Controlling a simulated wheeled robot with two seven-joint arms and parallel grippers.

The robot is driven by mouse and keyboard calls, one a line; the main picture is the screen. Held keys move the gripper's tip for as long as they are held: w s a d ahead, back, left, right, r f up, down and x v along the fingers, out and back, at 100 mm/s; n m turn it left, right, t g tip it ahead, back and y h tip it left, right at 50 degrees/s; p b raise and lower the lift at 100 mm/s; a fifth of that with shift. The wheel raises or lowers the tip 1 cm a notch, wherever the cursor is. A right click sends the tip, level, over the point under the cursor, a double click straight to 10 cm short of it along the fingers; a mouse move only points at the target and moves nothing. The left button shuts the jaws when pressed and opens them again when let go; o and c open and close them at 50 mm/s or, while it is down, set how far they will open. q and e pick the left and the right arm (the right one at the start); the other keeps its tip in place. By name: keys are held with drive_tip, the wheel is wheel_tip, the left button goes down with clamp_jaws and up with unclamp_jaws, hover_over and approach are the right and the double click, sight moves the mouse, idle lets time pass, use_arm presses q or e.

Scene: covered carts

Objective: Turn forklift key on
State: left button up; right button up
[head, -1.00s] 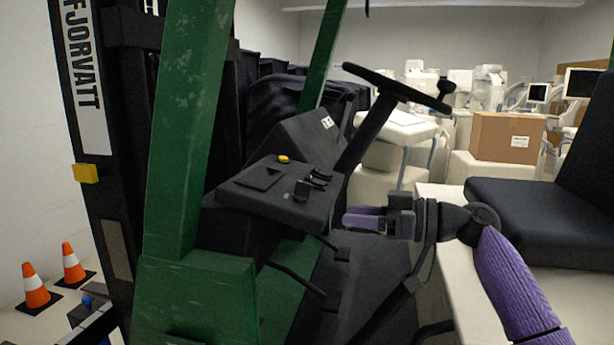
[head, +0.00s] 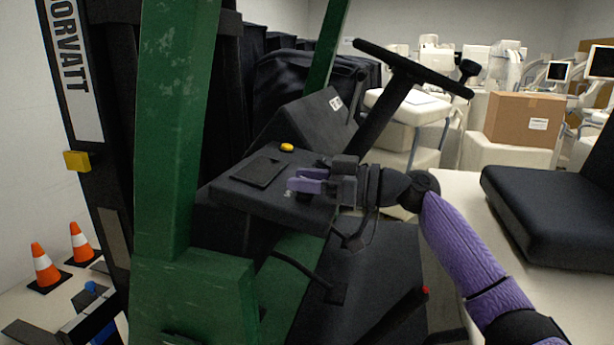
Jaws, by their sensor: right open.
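The green forklift (head: 165,130) stands close in front of me. Its black dash panel (head: 225,190) has a flat square plate (head: 258,172) and a yellow button (head: 287,147). My right gripper (head: 292,183) has purple fingers and is at the right part of the panel, in front of the small levers and the dark block there. It is open; I see nothing between its fingers. I cannot tell whether it touches the panel. The key cannot be made out; the gripper covers that part of the panel. My left gripper is not in view.
The steering wheel (head: 412,68) and its column rise behind my right gripper. The black seat (head: 555,205) is at the right. A cardboard box (head: 523,117) stands behind. Orange cones (head: 43,265) are on the floor at left. Green posts frame the cab.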

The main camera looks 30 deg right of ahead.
drive_tip(key=shift+c, duration=0.3)
clamp_jaws()
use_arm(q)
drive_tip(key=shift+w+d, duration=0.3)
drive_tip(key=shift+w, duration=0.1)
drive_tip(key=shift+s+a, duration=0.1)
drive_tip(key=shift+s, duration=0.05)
